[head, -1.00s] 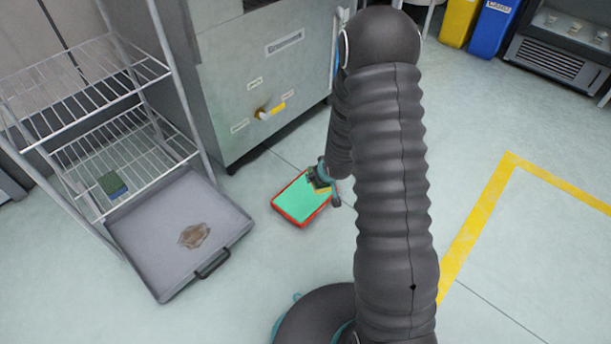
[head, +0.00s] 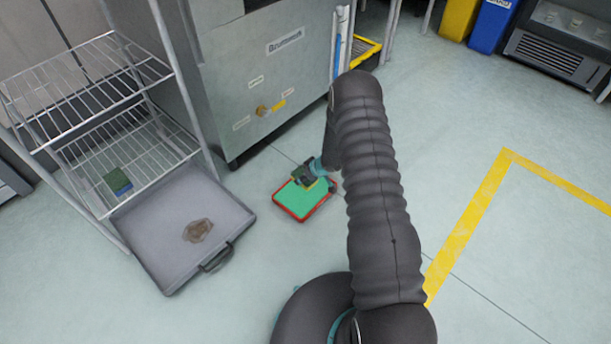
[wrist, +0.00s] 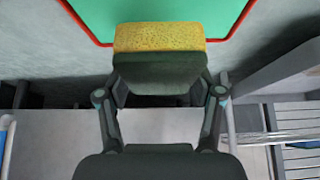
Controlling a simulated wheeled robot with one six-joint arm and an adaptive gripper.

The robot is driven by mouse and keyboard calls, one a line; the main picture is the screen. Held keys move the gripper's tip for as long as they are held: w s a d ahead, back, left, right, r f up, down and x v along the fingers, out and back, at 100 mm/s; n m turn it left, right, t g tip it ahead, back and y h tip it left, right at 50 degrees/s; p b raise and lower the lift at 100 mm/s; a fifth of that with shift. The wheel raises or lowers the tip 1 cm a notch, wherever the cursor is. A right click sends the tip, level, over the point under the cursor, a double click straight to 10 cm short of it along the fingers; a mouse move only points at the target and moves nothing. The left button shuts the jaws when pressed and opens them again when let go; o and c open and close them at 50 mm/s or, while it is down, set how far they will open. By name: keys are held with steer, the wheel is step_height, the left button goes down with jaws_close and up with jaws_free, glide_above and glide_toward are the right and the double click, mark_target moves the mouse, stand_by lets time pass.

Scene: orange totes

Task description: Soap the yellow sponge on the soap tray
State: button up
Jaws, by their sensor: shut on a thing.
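The soap tray (head: 298,199) has a red rim and a green surface and lies on the floor in the middle of the head view. It also fills the top of the wrist view (wrist: 90,14). My gripper (head: 315,170) is over its upper right part, shut on the yellow sponge (wrist: 160,38). The sponge has a dark green layer on the side nearer my gripper. In the wrist view the sponge overlaps the tray's near rim and green surface. Whether it touches the surface cannot be told. In the head view it is small and mostly hidden by my gripper.
A grey pan (head: 150,245) with a brown stain lies on the left. A wire rack (head: 85,75) behind it holds a green and blue sponge (head: 118,181). A grey cabinet (head: 262,75) stands behind the tray. The floor on the right is clear.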

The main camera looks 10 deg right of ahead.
steer(key=shift+f+b, duration=2.5)
steer(key=shift+f, duration=0.4)
steer(key=shift+f, duration=0.6)
steer(key=shift+r, duration=0.1)
steer(key=shift+r+p, duration=2.7)
steer(key=shift+r, duration=0.8)
steer(key=shift+d, duration=0.1)
